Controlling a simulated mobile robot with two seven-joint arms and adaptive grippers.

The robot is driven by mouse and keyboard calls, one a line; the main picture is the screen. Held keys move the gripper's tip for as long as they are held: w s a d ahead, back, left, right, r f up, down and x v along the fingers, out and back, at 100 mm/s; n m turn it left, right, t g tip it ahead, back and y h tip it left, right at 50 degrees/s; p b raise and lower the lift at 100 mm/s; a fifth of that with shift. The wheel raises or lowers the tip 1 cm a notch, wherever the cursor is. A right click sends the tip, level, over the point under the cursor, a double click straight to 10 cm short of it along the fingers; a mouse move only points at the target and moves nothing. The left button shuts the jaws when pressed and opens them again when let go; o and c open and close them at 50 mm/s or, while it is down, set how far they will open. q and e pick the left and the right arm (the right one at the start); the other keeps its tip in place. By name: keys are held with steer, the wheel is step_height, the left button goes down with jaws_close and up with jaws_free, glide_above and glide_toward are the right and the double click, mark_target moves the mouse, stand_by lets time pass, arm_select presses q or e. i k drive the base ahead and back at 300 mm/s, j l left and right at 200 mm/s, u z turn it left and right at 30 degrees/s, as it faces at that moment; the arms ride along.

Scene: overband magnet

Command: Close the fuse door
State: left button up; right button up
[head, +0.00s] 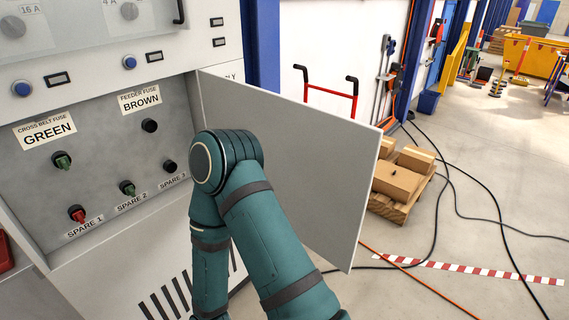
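The fuse door (325,150) is a flat light-grey panel. It stands wide open, swung out to the right from the right edge of the fuse recess (100,145) in the grey cabinet. The recess holds green fuses at its left (62,160) and over the SPARE 2 label (128,188), a red fuse (77,213) over SPARE 1, and black round holders (150,125). One bent teal arm of mine covers the lower left part of the door; I cannot tell whether it touches the door. Neither gripper shows.
The cabinet's upper panel carries blue buttons (130,62) and a black handle (180,10). Behind the door are a red hand truck (330,95) and a pallet with cardboard boxes (398,180). Black cables (437,215) and a red-white floor strip (470,268) lie at the right.

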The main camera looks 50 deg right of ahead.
mark_target(320, 164)
steer(key=k+l+u, duration=0.35)
steer(key=k+l, duration=0.3)
steer(key=k+l+u, duration=0.1)
steer(key=k+l, duration=0.15)
steer(key=l, duration=0.15)
steer(key=k+l, duration=0.3)
steer(key=l+u, duration=0.05)
